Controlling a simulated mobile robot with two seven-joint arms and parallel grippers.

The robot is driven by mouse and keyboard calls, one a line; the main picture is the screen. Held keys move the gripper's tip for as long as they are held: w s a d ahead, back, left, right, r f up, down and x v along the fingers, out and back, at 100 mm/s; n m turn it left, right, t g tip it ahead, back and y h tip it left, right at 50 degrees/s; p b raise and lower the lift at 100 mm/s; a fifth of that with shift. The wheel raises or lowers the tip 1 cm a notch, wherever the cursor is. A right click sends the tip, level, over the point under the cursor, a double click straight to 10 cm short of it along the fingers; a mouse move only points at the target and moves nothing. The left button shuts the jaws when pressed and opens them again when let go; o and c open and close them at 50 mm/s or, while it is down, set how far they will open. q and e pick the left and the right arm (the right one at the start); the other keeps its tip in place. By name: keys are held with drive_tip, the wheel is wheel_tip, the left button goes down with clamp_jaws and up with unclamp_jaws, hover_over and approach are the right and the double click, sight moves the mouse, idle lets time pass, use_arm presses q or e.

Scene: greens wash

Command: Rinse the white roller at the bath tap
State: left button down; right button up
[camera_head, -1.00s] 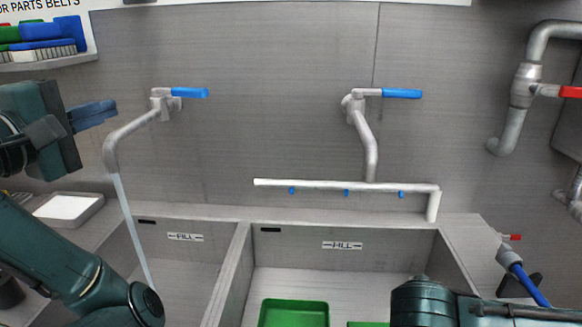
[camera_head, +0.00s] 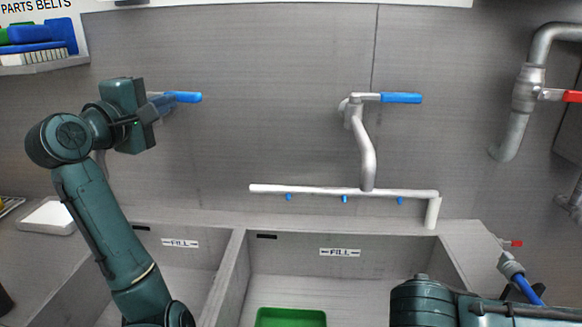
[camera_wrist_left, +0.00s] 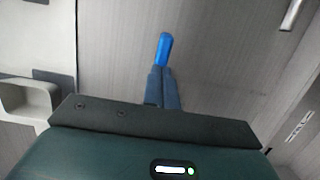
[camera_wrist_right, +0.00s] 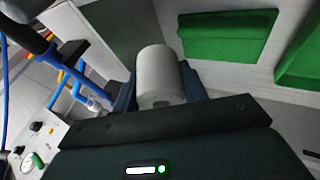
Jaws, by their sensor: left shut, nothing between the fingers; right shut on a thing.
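The white roller (camera_wrist_right: 158,70) shows end-on in the right wrist view, between the fingers of my right gripper (camera_wrist_right: 160,88), which is shut on it. The head view does not show that gripper. The left tap has a blue lever (camera_head: 184,97) pointing right; it also shows in the left wrist view (camera_wrist_left: 165,48). My left gripper (camera_head: 160,103) is shut and empty, its fingertips close to this lever; I cannot tell whether they touch. My left arm hides the left spout's end and any stream below it. The right tap (camera_head: 366,155) has a blue lever (camera_head: 401,98) and shows no water.
Two basins stand side by side; a divider (camera_head: 222,280) separates them. A white spray bar (camera_head: 335,190) spans the right basin's back. A green tray (camera_head: 290,318) lies in that basin. A blue hose (camera_head: 528,288) is at the right. A white tray (camera_head: 48,217) is at the left.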

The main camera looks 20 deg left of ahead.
sight(182, 98)
use_arm(q)
drive_tip(key=shift+w, duration=0.55)
use_arm(e)
drive_tip(key=shift+r, duration=0.1)
